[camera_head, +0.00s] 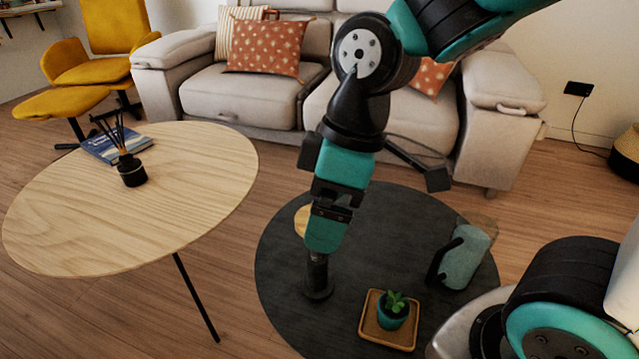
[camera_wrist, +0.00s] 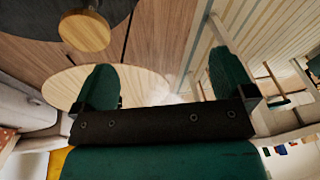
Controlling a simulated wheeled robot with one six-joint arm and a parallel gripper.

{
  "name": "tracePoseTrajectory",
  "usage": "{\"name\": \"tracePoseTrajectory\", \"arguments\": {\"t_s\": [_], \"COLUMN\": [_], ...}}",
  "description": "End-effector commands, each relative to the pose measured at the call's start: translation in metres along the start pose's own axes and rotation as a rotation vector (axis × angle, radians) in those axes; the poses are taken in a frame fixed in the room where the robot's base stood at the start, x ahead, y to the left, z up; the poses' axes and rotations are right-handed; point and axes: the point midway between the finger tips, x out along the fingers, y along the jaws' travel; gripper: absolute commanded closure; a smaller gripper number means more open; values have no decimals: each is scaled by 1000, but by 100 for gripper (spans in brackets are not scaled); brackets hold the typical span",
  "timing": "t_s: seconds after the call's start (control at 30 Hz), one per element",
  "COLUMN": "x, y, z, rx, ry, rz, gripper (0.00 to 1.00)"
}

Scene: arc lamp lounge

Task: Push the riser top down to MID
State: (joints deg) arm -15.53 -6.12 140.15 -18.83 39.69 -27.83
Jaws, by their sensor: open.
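The riser top, a round pale wooden disc (camera_head: 302,220), shows partly behind my gripper in the head view. Below it a dark post (camera_head: 318,272) stands on a small dark base on the dark round table. In the wrist view the riser top (camera_wrist: 85,32) is at the upper left, away from the fingers. My gripper (camera_head: 325,240) hangs in front of the riser and hides much of the disc. In the wrist view the two teal fingers of my gripper (camera_wrist: 166,75) are apart with nothing between them. I cannot make out a MID mark.
On the dark round table (camera_head: 280,250) stand a potted succulent (camera_head: 393,308) on a square wooden tray (camera_head: 368,320) and a grey-green pitcher (camera_head: 467,258). A wooden oval table (camera_head: 90,220) is at left, with a reed diffuser (camera_head: 131,170) and a blue book (camera_head: 105,148). A sofa (camera_head: 240,95) is behind.

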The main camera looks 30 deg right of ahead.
Motion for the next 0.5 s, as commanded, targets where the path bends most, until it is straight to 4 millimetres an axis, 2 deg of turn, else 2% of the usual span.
{"name": "tracePoseTrajectory", "arguments": {"t_s": [0.03,0.13,0.3,0.5], "x": [-28,-42,-56,-58], "y": [11,38,76,100], "z": [-14,-27,-41,-44], "rx": [-90,-299,-603,-807], "ry": [-28,-87,-187,-259], "rz": [11,33,45,35], "gripper": [0,0,0,0]}}
